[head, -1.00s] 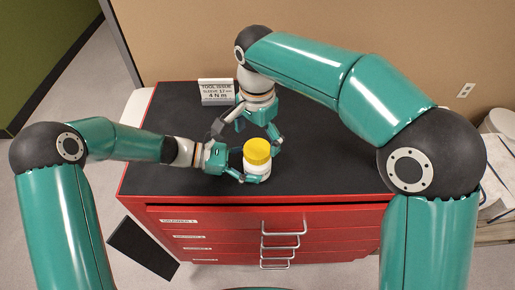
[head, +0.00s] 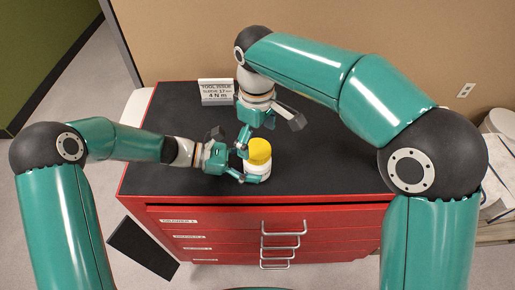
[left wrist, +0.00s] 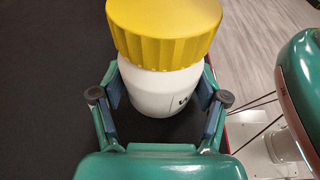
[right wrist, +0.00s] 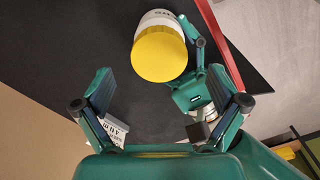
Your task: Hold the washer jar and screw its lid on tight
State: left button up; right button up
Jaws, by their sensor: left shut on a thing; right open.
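The washer jar (head: 258,172) is white and stands upright near the middle of the black cabinet top. Its yellow ribbed lid (head: 258,150) sits on its mouth; how tight it is, I cannot tell. My left gripper (head: 241,174) is shut on the jar's white body, with one finger on each side below the lid, as the left wrist view shows (left wrist: 160,100). My right gripper (head: 257,137) is open and empty, just behind and above the lid. In the right wrist view the lid (right wrist: 160,55) lies beyond the open fingers, apart from them.
A white sign (head: 216,92) reading "TOOL ISSUE" and "4 N m" stands at the back left of the black top, near my right gripper. The red drawer cabinet (head: 225,218) has metal handles in front. The black top (head: 330,160) is clear to the right.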

aim_at(257, 148)
jog(key=shift+f, duration=1.75)
